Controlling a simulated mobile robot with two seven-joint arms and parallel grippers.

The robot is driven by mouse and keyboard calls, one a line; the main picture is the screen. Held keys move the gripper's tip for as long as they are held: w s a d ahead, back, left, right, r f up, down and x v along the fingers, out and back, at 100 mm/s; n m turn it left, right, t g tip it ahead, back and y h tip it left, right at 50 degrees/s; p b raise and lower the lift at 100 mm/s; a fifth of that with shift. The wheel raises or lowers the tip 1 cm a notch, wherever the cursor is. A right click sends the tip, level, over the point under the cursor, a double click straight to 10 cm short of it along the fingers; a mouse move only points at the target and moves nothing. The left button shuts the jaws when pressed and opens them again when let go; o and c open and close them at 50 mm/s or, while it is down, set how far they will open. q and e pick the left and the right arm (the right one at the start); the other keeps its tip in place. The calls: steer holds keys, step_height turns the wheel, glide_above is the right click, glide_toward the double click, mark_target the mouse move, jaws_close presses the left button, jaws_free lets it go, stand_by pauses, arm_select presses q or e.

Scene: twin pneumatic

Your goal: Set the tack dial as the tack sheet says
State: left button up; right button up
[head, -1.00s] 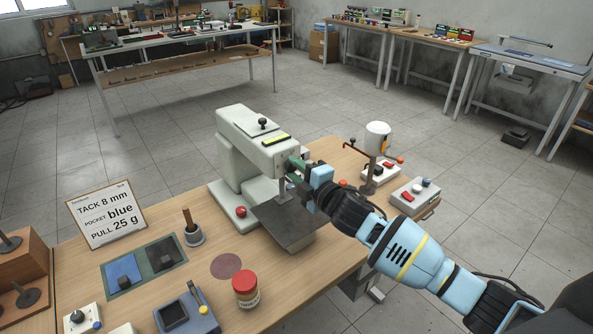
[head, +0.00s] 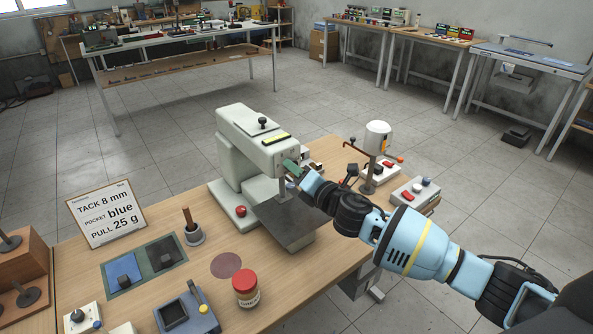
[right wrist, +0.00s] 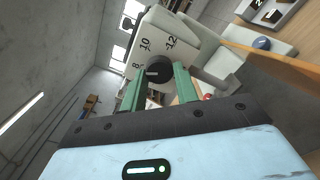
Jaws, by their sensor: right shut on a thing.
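The tack sheet (head: 106,214) stands at the left of the bench and reads "TACK 8 mm, POCKET blue, PULL 25 g". The tack dial (right wrist: 158,70) is a dark round knob on the end face of the pale sewing machine (head: 240,150). In the right wrist view, 8, 10 and 12 are marked around it, and its short white mark points left, close to the 8. My right gripper (right wrist: 158,82) has its green fingers shut on the dial, one on each side. In the head view the gripper (head: 291,168) hides the dial. My left gripper is not in view.
The machine's grey work plate (head: 285,222) lies below my right gripper. A post with a thread cone (head: 377,138) and a small control box (head: 415,193) stand close behind my right arm. A red-lidded jar (head: 246,289) stands on the bench front.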

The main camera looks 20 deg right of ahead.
steer(key=shift+n, duration=0.4)
steer(key=o, duration=1)
steer(key=shift+v, duration=3.9)
